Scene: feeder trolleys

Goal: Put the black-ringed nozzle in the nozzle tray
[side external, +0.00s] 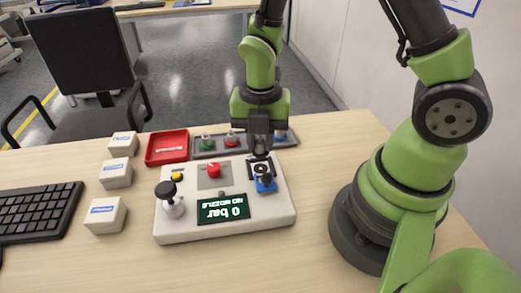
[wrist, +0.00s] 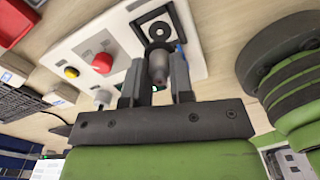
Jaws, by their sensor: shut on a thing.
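My gripper (side external: 261,156) points down over the right rear of the white test unit. In the wrist view, my gripper (wrist: 156,75) is shut on a grey nozzle (wrist: 158,68). A dark ring (wrist: 159,33) shows at the nozzle's far end; I cannot tell whether it belongs to the nozzle or to the fixture behind it. The nozzle is just above or at the black-framed square (wrist: 146,17) of the unit; contact cannot be told. The grey nozzle tray (side external: 204,154) lies behind the unit with green, red and blue nozzles in it. My gripper hides part of the tray.
The white unit (side external: 180,233) carries a red button (side external: 214,170), a yellow button, a black-knobbed lever (side external: 168,193), a blue part (side external: 265,185) and a display reading 0 bar. A red tray (side external: 167,148) and several white boxes stand left. The table's right front is clear up to my base.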

